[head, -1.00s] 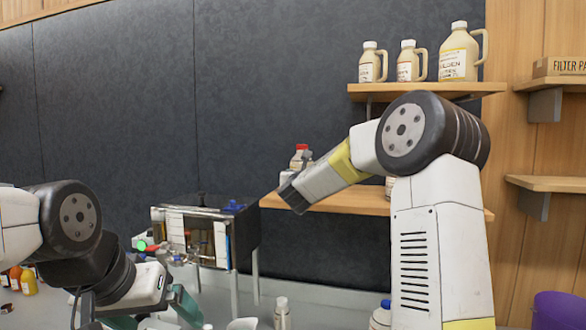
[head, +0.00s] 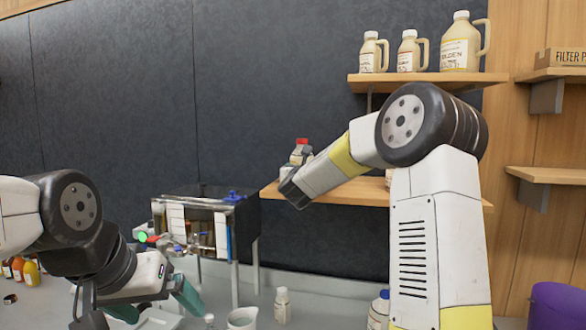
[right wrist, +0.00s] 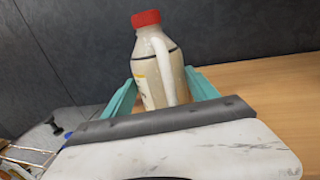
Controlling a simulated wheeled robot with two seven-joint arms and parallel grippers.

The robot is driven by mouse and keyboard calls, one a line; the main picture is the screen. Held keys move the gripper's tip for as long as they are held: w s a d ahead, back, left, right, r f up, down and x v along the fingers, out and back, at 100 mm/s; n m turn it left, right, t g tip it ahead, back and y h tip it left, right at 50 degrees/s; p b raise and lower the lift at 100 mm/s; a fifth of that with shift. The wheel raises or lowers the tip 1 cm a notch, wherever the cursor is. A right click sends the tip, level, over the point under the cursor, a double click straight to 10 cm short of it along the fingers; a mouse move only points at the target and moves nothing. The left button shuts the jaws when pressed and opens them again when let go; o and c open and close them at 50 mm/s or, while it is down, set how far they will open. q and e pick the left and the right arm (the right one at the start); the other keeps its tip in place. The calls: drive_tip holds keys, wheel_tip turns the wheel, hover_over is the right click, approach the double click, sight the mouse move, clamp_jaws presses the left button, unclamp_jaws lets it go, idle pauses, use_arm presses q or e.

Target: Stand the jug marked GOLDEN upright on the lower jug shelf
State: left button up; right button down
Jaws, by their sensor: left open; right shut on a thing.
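A cream jug with a red cap and pale handle (right wrist: 150,75) stands upright between the teal fingers of my right gripper (right wrist: 162,92), which is shut on it. Its label is turned mostly away and I cannot read it. In the head view the jug's red cap (head: 301,141) shows above my right wrist, near the left end of the lower jug shelf (head: 345,192). I cannot tell whether its base touches the shelf. A large jug (head: 461,45) on the upper shelf has a label ending in "LDEN". My left gripper (head: 155,304) is open and empty, low at left.
Two smaller jugs (head: 373,52) (head: 408,52) stand on the upper shelf (head: 430,79). Another pale container (head: 388,179) is partly hidden behind my right arm. The evaporator (head: 195,220) stands left of the lower shelf. A purple bin (head: 556,306) is at lower right.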

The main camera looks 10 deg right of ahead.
drive_tip(key=shift+f, duration=0.1)
drive_tip(key=shift+c, duration=0.8)
unclamp_jaws()
drive_tip(key=shift+f, duration=0.2)
drive_tip(key=v, duration=0.7)
drive_tip(key=shift+s+r, duration=0.15)
drive_tip(key=shift+s, duration=0.05)
drive_tip(key=s+a+f+n+g+y, duration=0.1)
drive_tip(key=s+a+n+g+y, duration=0.15)
drive_tip(key=s+n, duration=0.6)
drive_tip(key=s+a+f+n+g+y, duration=0.1)
drive_tip(key=s+a+n+g+y, duration=0.25)
drive_tip(key=n, duration=0.85)
drive_tip(key=s+d+f+n+g, duration=0.2)
drive_tip(key=s+n, duration=0.4)
drive_tip(key=s, duration=0.3)
drive_tip(key=s+d+f+n+g, duration=0.1)
drive_tip(key=s+d+f+n, duration=0.1)
drive_tip(key=s+f+n, duration=0.3)
drive_tip(key=s+d+f+n+g, duration=0.2)
drive_tip(key=s+f+n, duration=0.2)
drive_tip(key=s+n, duration=0.3)
drive_tip(key=s, duration=0.5)
drive_tip(key=shift+s+g, duration=0.3)
